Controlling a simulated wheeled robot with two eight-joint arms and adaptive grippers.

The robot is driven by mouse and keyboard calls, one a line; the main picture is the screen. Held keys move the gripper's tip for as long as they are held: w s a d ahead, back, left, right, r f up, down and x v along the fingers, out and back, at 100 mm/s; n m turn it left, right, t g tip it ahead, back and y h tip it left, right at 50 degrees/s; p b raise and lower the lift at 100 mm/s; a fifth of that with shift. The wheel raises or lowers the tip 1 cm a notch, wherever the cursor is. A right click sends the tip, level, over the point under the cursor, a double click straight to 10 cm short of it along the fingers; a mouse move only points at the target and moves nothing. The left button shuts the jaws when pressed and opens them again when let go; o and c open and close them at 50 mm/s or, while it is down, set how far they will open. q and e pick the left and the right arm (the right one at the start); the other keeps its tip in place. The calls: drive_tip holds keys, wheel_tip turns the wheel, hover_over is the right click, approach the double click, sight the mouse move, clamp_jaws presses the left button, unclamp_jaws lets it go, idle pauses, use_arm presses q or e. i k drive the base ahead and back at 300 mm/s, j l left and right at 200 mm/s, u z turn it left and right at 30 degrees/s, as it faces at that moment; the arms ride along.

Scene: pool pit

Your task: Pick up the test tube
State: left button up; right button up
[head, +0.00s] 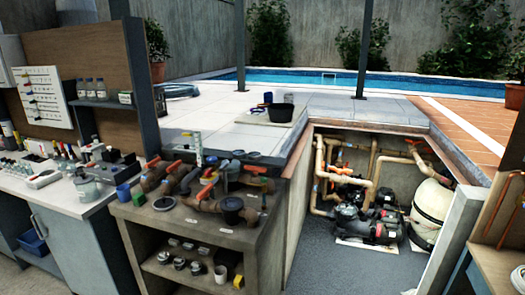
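I cannot single out a test tube. Many small bottles and vials, some with coloured caps, crowd the left counter (75,208), and a tube among them would be too small to tell. A clear jar (86,188) stands near that counter's front edge. A slim upright white piece with coloured marks (198,148) stands at the back of the middle bench; I cannot tell what it is. Neither of my grippers is in view.
The middle bench (235,238) holds brown pipe fittings with orange handles (208,190), a blue cup (123,192) and several fittings on its shelf. To its right is a sunken pit with pumps (368,225) and a cream tank (430,213). A pool (300,77) lies behind.

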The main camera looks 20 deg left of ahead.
sight(21, 165)
drive_tip(key=j, duration=3.6)
drive_tip(key=i+j, duration=0.1)
drive_tip(key=j, duration=3.45)
drive_tip(key=i+j, duration=0.1)
drive_tip(key=j, duration=0.55)
drive_tip(key=i+j, duration=0.1)
drive_tip(key=j, duration=0.55)
